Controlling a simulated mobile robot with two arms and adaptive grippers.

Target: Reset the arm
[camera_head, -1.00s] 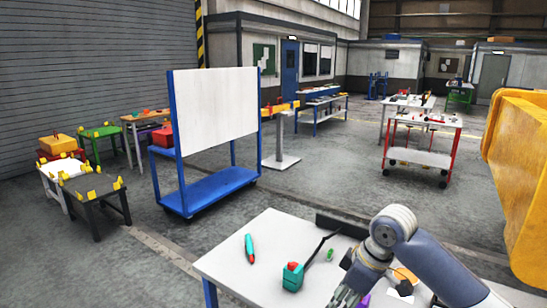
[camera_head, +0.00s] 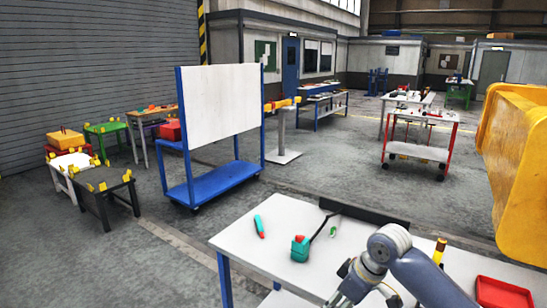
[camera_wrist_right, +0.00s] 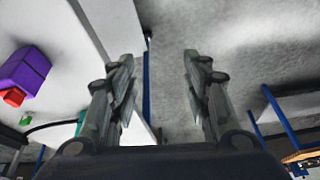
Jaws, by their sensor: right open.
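My right arm comes in at the lower right of the head view, over the white table (camera_head: 270,218). Its right gripper (camera_head: 343,293) is near the bottom edge there and partly cut off. In the right wrist view the two fingers of the right gripper (camera_wrist_right: 160,85) are spread wide with nothing between them. Grey floor and the table's edge show beyond them. My left gripper is not in view.
On the table are a teal-and-red tool (camera_head: 259,227), a teal block with a red top (camera_head: 300,248) and a red tray (camera_head: 503,294). A purple block (camera_wrist_right: 24,70) shows in the right wrist view. A blue cart with a white board (camera_head: 220,105) stands behind.

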